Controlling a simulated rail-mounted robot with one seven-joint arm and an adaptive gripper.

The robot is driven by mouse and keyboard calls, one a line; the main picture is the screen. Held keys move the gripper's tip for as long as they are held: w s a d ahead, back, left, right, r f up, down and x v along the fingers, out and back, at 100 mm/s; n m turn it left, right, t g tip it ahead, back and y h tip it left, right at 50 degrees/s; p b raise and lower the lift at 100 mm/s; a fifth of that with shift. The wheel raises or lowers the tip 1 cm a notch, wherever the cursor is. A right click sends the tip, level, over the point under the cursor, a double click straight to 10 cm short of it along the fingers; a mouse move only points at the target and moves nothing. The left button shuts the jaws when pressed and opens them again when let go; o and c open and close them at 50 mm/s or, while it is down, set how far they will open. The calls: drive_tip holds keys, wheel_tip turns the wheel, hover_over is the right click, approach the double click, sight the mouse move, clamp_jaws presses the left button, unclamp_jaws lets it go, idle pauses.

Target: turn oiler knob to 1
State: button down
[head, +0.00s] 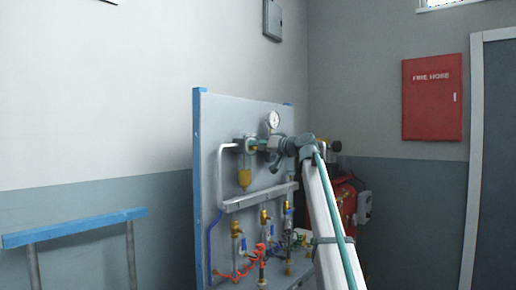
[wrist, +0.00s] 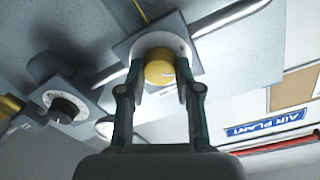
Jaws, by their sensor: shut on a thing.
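The yellow oiler knob (wrist: 158,70) sits in front of a pale round dial (wrist: 165,44) on a grey block in the wrist view. My gripper (wrist: 159,72) has one finger on each side of the knob and is shut on it. A small mark shows on the knob, but I cannot read the dial's numbers. In the head view my gripper (head: 262,145) reaches the panel from the right, just above the oiler's amber bowl (head: 244,180). The knob is hidden there behind the fingers.
A black knob on a white dial (wrist: 67,107) stands nearby in the wrist view. A pressure gauge (head: 273,119) is above my gripper in the head view. The left floor side holds a blue-topped rail (head: 75,227).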

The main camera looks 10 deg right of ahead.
drive_tip(key=c, duration=0.8)
unclamp_jaws()
drive_tip(key=v, duration=1.2)
